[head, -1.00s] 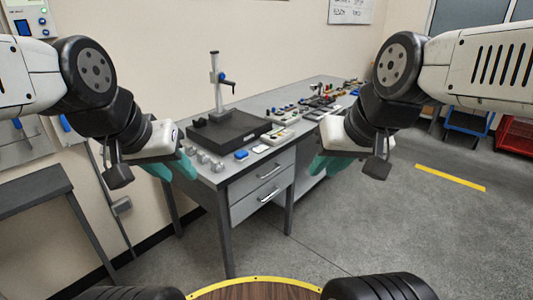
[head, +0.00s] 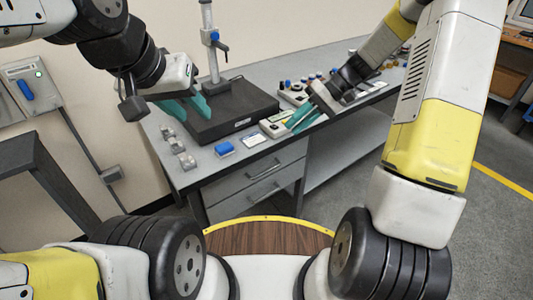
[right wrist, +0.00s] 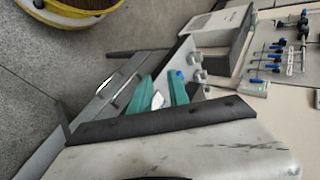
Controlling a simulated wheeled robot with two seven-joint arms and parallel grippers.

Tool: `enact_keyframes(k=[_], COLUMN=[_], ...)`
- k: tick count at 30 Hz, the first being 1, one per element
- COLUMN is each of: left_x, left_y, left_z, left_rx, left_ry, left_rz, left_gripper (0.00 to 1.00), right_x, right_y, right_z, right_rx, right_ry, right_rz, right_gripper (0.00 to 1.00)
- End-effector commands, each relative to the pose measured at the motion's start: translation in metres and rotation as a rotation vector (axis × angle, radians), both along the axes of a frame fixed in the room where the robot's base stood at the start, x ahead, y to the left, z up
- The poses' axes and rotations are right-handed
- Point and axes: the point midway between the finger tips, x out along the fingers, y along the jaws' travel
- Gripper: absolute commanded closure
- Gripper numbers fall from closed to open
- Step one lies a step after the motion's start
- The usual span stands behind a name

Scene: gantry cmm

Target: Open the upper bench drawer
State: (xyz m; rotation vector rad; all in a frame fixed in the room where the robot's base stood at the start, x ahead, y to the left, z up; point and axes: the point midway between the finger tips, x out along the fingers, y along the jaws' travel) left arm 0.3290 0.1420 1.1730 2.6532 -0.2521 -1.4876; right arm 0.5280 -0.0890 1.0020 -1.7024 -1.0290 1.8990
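The grey bench has an upper drawer (head: 270,168) with a bar handle (head: 263,170), flush in the bench front. A lower drawer (head: 262,192) with a similar handle sits under it. My right gripper (head: 302,118) has teal fingers, open and empty, above the bench's front edge, up and right of the upper handle. In the right wrist view its fingers (right wrist: 163,88) stand apart, with the drawer fronts (right wrist: 112,88) to their left. My left gripper (head: 187,108) is open and empty beside the black plate, and touches no handle.
A black plate (head: 232,110) with a metal post stand (head: 210,50) is on the bench. A round wooden surface (head: 268,236) with yellow rim is in front.

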Motion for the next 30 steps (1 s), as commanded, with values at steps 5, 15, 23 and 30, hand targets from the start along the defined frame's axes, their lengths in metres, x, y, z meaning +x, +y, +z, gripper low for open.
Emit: enact_keyframes(k=[5, 15, 23, 30], left_x=[0.0, 0.0, 0.0, 0.0], left_y=[0.0, 0.0, 0.0, 0.0], left_z=[0.0, 0.0, 0.0, 0.0], left_rx=[0.0, 0.0, 0.0, 0.0], left_ry=[0.0, 0.0, 0.0, 0.0], left_rz=[0.0, 0.0, 0.0, 0.0], left_gripper=[0.64, 0.64, 0.64, 0.64], right_x=[0.03, 0.058, 0.057, 0.057], right_y=[0.004, 0.01, 0.011, 0.024], right_z=[-0.073, -0.207, -0.268, -0.278], right_rx=[0.236, 0.68, 0.862, 0.894], right_ry=[0.058, 0.019, -0.056, -0.074], right_rz=[-0.016, -0.178, -0.314, -0.342], right_gripper=[0.78, 0.78, 0.78, 0.78])
